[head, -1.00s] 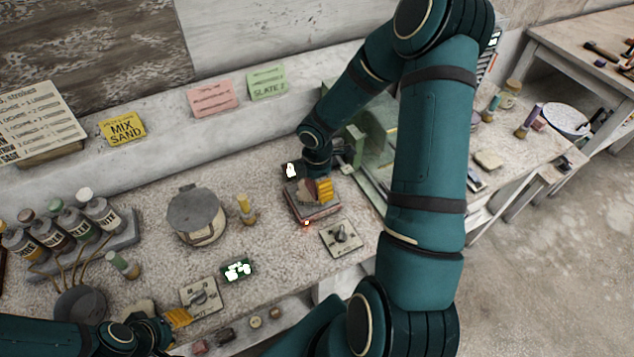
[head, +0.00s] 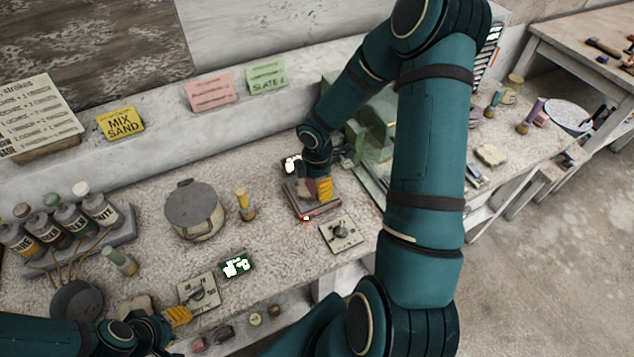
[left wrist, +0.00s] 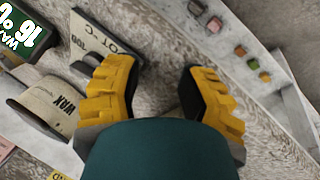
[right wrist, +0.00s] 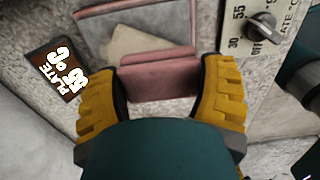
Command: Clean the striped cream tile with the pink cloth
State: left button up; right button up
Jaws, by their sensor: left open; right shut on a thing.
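My right gripper (right wrist: 160,85) is shut on the pink cloth (right wrist: 158,80), a folded dusty-pink block between its yellow fingers. A cream tile (right wrist: 135,43) lies just beyond the cloth in the right wrist view, on a grey, pink-edged plate (right wrist: 200,12). The cloth and fingers hide part of it, and I cannot make out stripes. I cannot tell whether the cloth touches the tile. In the head view this gripper (head: 318,188) is over the plate (head: 312,212). My left gripper (head: 178,325) is open and empty at the bench's front left; its spread fingers show in the left wrist view (left wrist: 160,85).
A dial box (head: 341,235) stands right of the plate, and a small display (head: 291,165) behind it. A lidded pot (head: 196,212), another dial box (head: 199,292) and a green display (head: 237,264) lie to the left.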

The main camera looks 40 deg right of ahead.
pick_arm(q)
jog(key=shift+s+f, duration=0.2)
jog(key=shift+f, duration=0.15)
pick_arm(e)
jog(key=shift+s+f, duration=0.1)
jog(key=shift+f, duration=0.2)
